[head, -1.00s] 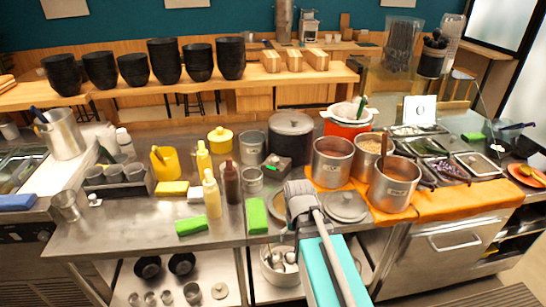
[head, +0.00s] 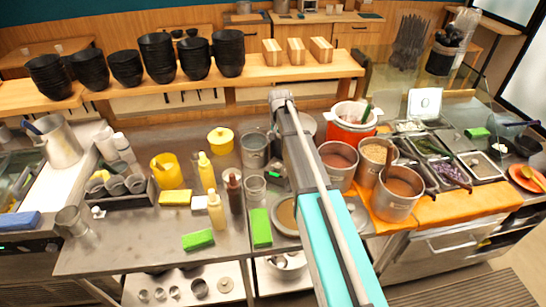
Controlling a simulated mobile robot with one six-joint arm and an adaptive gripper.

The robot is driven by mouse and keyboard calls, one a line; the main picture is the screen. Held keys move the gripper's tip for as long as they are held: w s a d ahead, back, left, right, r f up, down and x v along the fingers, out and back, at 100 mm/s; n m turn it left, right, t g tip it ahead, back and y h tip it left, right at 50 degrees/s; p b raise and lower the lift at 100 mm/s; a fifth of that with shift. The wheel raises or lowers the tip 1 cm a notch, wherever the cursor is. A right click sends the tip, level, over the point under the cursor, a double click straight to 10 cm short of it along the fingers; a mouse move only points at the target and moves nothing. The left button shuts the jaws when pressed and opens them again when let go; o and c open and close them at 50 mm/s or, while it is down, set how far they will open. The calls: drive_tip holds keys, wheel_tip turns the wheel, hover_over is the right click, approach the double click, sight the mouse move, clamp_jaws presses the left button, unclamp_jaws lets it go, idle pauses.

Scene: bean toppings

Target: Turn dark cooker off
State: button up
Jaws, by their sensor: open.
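The dark cooker is mostly hidden behind my arm. A dark edge of it (head: 309,123) shows to the right of the arm. A small dark panel with a green light (head: 273,174) shows just left of the arm, apparently on the cooker's front; the light is green. My arm reaches up across the middle of the counter, and its grey far end is in front of the cooker. My gripper's fingers do not show. I cannot tell whether anything touches the cooker.
Left of the cooker stand a steel pot (head: 255,150), a yellow pot (head: 220,140), sauce bottles (head: 216,212) and green sponges (head: 261,228). To the right are an orange cooker (head: 348,133) and steel pots (head: 398,195) on an orange cloth. Black bowls (head: 196,60) line the shelf behind.

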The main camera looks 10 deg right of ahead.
sight(278, 165)
drive_tip(key=shift+w+r, duration=0.1)
drive_tip(key=shift+w, duration=0.1)
drive_tip(key=shift+a+f, duration=0.15)
drive_tip(key=shift+f, duration=0.05)
wheel_tip(278, 165, down, 13)
drive_tip(key=b, duration=1.4)
drive_tip(key=shift+f, duration=0.2)
idle(0.4)
drive_tip(key=c, duration=1.2)
drive_tip(key=shift+o, duration=0.2)
